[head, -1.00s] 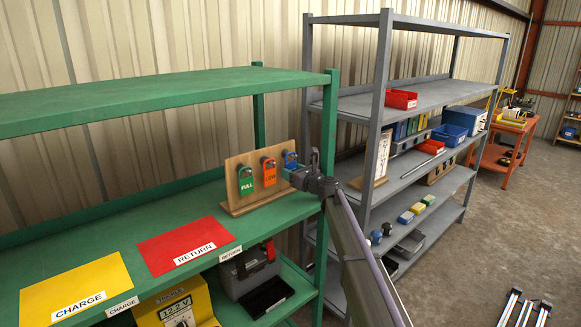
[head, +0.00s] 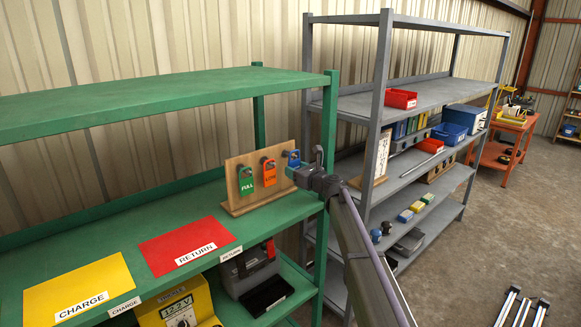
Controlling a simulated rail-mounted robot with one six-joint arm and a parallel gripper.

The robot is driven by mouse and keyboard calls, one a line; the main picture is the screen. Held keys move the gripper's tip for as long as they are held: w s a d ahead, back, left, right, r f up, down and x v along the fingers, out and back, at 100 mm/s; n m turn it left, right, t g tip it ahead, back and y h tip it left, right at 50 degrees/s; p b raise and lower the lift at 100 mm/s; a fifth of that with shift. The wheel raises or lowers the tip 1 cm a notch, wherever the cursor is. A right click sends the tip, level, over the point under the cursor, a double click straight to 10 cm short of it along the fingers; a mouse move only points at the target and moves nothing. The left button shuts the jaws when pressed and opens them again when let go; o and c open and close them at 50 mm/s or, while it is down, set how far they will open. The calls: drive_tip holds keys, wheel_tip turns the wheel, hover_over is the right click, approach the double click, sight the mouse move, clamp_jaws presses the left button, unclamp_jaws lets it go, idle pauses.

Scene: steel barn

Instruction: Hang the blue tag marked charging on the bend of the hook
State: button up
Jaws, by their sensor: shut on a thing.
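A wooden board (head: 232,181) stands upright on the green shelf. A green tag marked FULL (head: 245,180) and an orange tag (head: 268,171) hang on its front. The blue tag (head: 292,157) shows at the board's right end, its upper part visible and its lower part hidden by my gripper (head: 291,172). My gripper reaches in from the right and is shut on the blue tag. The hook behind the blue tag is too small to make out, so I cannot tell whether the tag is on its bend. The tag's lettering is not readable.
A green post (head: 327,140) stands close to my gripper. A red RETURN mat (head: 180,240) and a yellow CHARGE mat (head: 75,285) lie on the shelf to the left. A grey rack (head: 381,110) stands to the right.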

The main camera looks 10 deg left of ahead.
drive_tip(key=shift+v, duration=2.55)
